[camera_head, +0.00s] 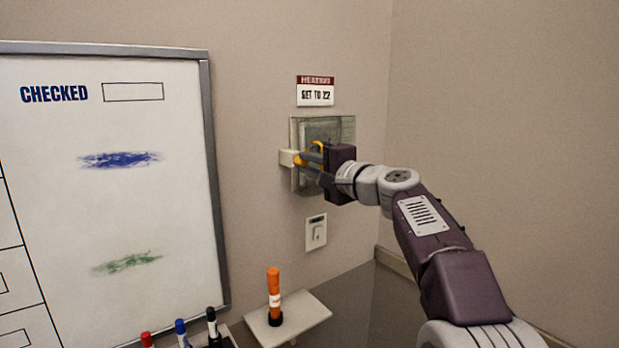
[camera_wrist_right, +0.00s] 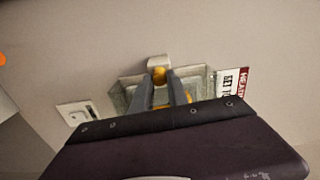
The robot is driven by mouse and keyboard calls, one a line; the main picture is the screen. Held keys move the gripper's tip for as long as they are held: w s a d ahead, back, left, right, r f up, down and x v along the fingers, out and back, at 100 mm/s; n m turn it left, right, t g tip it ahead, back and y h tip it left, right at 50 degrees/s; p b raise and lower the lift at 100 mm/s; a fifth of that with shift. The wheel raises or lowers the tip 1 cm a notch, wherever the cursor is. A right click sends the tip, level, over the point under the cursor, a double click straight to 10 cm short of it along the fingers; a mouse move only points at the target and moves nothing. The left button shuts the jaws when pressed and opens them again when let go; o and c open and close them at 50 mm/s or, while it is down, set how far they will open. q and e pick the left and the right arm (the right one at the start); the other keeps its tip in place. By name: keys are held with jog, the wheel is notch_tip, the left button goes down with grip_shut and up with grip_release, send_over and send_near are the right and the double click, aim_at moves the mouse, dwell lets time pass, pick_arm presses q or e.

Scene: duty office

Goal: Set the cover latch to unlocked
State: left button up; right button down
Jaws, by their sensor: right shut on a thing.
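A see-through cover (camera_head: 342,127) sits over a fitting on the back wall, under the heating sign. A pale latch block (camera_head: 287,158) sticks out at the cover's left edge; it also shows in the wrist view (camera_wrist_right: 158,61) with a yellow part (camera_wrist_right: 159,76) on it. My right gripper (camera_head: 304,160) reaches in from the right and is shut on the yellow part of the latch, between its fingertips in the wrist view (camera_wrist_right: 160,82). The gripper hides much of the cover, and I cannot read the latch's setting. My left gripper is out of view.
A heating sign (camera_head: 315,91) reading "SET TO 22" is above the cover, and a wall switch (camera_head: 316,231) below it. An orange marker (camera_head: 273,288) stands on a small shelf (camera_head: 305,314). A whiteboard (camera_head: 120,215) fills the left; the right wall is bare.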

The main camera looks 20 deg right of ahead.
jog(key=n+b, duration=0.1)
jog(key=n, duration=0.1)
jog(key=n+b, duration=0.1)
jog(key=n, duration=0.1)
jog(key=shift+a+f+n+b, duration=0.1)
jog(key=shift+f+n+b, duration=0.2)
jog(key=shift+f+b, duration=0.1)
jog(key=shift+n+b, duration=0.65)
jog(key=shift+n, duration=1.05)
jog(key=shift+r+n, duration=0.1)
jog(key=shift+n, duration=0.2)
jog(key=c, duration=1.4)
grip_release()
jog(key=shift+o, duration=0.6)
jog(key=shift+s+r, duration=0.1)
jog(key=shift+r, duration=0.1)
